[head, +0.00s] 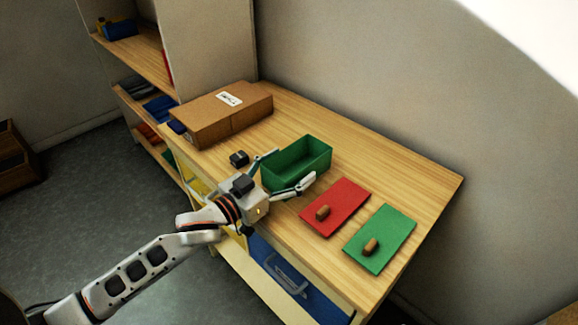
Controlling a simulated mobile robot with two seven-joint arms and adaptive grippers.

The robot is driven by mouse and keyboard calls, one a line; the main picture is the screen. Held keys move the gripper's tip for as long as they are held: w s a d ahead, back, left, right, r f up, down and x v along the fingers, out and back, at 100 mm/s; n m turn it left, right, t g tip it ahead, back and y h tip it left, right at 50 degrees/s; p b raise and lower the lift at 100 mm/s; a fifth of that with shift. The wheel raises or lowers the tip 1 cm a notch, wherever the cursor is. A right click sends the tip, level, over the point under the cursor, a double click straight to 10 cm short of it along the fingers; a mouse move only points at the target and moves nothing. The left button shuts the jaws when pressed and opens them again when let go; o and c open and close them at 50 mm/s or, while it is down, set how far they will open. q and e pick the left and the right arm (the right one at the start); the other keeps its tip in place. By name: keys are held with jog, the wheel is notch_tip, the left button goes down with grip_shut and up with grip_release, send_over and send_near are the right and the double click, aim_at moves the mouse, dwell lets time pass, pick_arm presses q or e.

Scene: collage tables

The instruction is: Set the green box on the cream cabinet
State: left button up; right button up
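The green box (318,157) is an open-topped tray standing upright on a wooden tabletop (420,172). Its inside looks empty. My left gripper (293,166) is at the box's near left side with its two fingers spread wide. One finger reaches along the left end and the other lies across the near side. I cannot tell whether they touch the box. My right gripper is not in view. The unit under the tabletop has cream lower parts (262,291) and yellow and blue drawers. I cannot tell whether this is the cream cabinet.
A cardboard box (217,114) and a small black item (239,159) are on the tabletop. A red panel (345,200) and a green panel (381,238), each with a brown knob, lie right of the green box. Beige shelving (205,45) stands at the back left.

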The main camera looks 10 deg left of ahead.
pick_arm(q)
jog(key=shift+r, duration=0.1)
jog(key=v, duration=1.2)
dwell(0.4)
